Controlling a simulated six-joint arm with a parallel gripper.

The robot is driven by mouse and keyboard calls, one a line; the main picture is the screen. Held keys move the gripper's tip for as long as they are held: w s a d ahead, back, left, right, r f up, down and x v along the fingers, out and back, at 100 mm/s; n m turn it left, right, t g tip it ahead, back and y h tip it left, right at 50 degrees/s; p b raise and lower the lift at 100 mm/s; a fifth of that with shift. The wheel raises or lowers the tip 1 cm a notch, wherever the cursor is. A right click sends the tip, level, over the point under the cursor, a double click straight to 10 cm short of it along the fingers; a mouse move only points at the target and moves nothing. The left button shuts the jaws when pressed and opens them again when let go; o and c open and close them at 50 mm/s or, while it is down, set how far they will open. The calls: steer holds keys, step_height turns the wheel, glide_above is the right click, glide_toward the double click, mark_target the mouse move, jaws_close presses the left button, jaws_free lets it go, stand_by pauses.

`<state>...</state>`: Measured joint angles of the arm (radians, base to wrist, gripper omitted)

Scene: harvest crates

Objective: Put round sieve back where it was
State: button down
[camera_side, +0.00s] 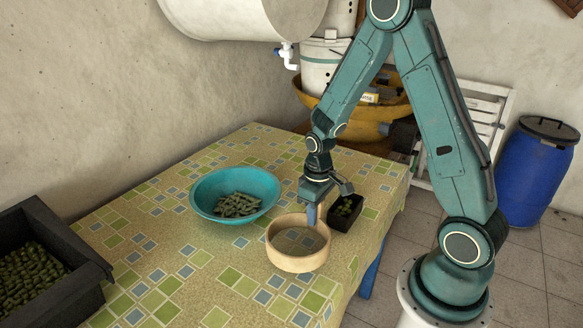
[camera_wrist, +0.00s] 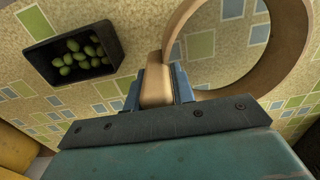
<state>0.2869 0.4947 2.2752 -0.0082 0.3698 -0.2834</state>
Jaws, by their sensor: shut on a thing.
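The round sieve (camera_side: 297,258) is a light wooden ring on the patterned tablecloth, right of the teal bowl and near the table's right side. My gripper (camera_side: 312,208) points down at the sieve's back right rim. In the wrist view, the blue fingers of my gripper (camera_wrist: 160,88) are shut on the wooden rim of the sieve (camera_wrist: 178,35), one finger on each side. The tablecloth pattern shows through the middle of the ring. I cannot tell whether the sieve rests on the cloth or is just above it.
A teal bowl (camera_side: 198,191) with green pods stands left of the sieve. A small black box (camera_side: 341,224) of green fruit is close behind the sieve, also in the wrist view (camera_wrist: 40,21). A dark crate (camera_side: 60,296) stands at left. The front table (camera_side: 215,318) is clear.

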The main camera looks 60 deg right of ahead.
steer(key=shift+f, duration=1.8)
steer(key=shift+f, duration=0.15)
steer(key=c, duration=1.2)
jaws_free()
steer(key=shift+o, duration=0.2)
step_height(320, 180, up, 11)
steer(key=shift+r, duration=0.65)
steer(key=shift+r, duration=0.1)
